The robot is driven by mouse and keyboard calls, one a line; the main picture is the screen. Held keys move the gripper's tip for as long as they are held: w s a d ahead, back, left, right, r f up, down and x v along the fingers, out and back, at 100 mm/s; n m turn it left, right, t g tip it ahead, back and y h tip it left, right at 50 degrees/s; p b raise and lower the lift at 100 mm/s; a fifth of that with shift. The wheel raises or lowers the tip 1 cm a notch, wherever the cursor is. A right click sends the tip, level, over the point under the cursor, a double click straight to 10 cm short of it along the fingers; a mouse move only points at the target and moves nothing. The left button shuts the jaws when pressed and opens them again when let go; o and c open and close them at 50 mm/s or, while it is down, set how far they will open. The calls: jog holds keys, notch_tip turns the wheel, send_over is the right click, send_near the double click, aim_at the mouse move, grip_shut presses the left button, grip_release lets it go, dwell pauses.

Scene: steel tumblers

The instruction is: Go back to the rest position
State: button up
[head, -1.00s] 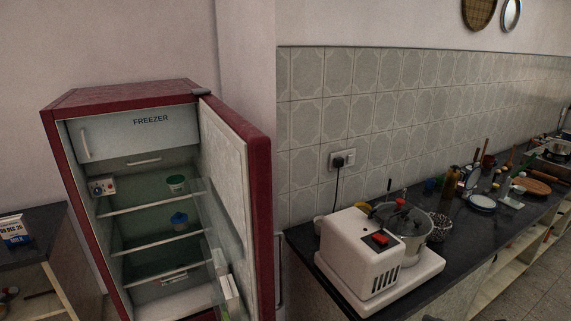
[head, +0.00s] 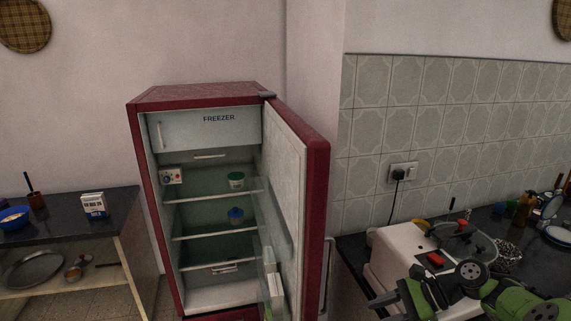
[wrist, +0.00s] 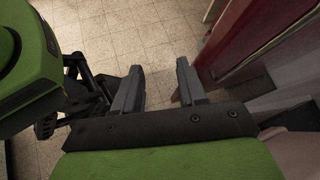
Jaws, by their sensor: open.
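My gripper (wrist: 160,88) shows in the wrist view with its two grey fingers apart and nothing between them, above the tiled floor. In the head view my green and black arm (head: 455,290) comes in at the lower right, in front of the white appliance; the gripper's fingers (head: 375,303) show dimly at its left end. The red fridge (head: 195,97) stands in the middle of the head view with its door (head: 316,200) open to the right. The red door edge also shows at the upper right of the wrist view (wrist: 255,40).
A dark counter (head: 60,232) at left holds a box (head: 94,206) and a blue bowl (head: 14,218). A white appliance (head: 392,250) stands on the right counter. Bare floor (wrist: 110,30) lies below my gripper.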

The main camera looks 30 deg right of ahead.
jog(key=w+a+r+n+g+h, duration=0.25)
jog(key=a+n, duration=0.25)
jog(key=a, duration=0.4)
jog(key=w+a+r+n+g+h, duration=0.1)
jog(key=a+r+n+g+h, duration=0.3)
jog(key=a, duration=0.6)
jog(key=s+a+r+n+t+h, duration=0.1)
jog(key=s+a+r+n+t, duration=0.1)
jog(key=s+a+n, duration=0.2)
jog(key=s+a+r+n+t+h, duration=0.1)
jog(key=s+a+r+n+t, duration=0.2)
jog(key=s+n, duration=0.5)
jog(key=shift+s+a+r+n+t+h, duration=0.2)
jog(key=shift+a+n+t+h, duration=0.15)
jog(key=shift+a+n, duration=0.25)
